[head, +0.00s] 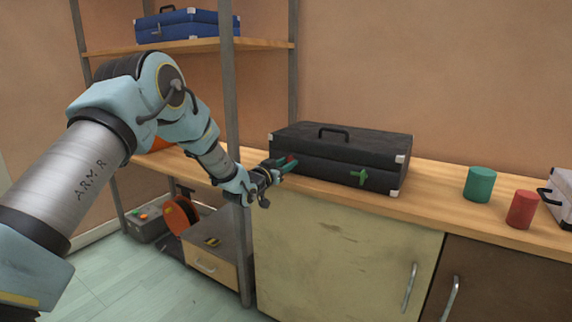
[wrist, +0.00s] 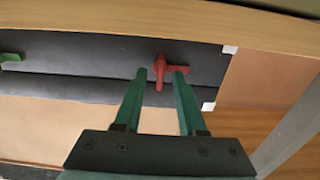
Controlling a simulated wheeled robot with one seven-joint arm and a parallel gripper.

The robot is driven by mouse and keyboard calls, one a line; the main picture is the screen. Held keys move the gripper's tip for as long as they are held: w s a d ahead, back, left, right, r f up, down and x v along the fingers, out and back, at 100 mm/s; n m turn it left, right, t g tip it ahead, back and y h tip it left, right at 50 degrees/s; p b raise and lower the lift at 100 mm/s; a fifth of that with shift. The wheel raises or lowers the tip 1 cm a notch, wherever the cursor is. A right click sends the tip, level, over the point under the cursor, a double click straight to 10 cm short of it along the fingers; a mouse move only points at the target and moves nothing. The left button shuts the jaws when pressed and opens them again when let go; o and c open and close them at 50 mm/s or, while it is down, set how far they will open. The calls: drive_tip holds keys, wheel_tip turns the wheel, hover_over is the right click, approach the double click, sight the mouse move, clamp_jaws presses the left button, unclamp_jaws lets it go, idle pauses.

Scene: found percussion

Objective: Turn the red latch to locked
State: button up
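The black case (head: 340,152) lies on the wooden counter, with a green latch (head: 360,178) on the right of its front. The red latch (head: 291,158) is at the left of the front, mostly hidden by my gripper (head: 280,163) in the head view. In the wrist view the red latch (wrist: 160,63) has an upright part and an arm pointing right. My gripper (wrist: 160,73) is open, its two green fingers pointing at the case front with the upright part between the tips. I cannot tell whether either finger touches it. The green latch (wrist: 10,58) shows at the left edge there.
A green cylinder (head: 479,184), a red cylinder (head: 522,209) and a pale case (head: 561,195) stand right on the counter (head: 440,200). A metal shelf post (head: 230,100) rises close behind my wrist. A blue case (head: 187,24) sits on the upper shelf.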

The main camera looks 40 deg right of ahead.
clamp_jaws()
idle(0.3)
drive_tip(key=shift+f+b, duration=0.1)
drive_tip(key=shift+b, duration=0.2)
drive_tip(key=m+b, duration=0.2)
drive_tip(key=b, duration=0.1)
drive_tip(key=shift+s+f+m, duration=0.1)
drive_tip(key=shift+f+m, duration=0.05)
drive_tip(key=shift+m, duration=0.25)
drive_tip(key=m+b, duration=0.6)
drive_tip(key=b, duration=0.1)
drive_tip(key=shift+s+f, duration=0.1)
drive_tip(key=m+b, duration=0.6)
drive_tip(key=shift+f+b, duration=0.1)
drive_tip(key=shift+b, duration=0.2)
drive_tip(key=shift+m+b, duration=1.3)
drive_tip(key=shift+m, duration=0.3)
drive_tip(key=shift+r, duration=0.2)
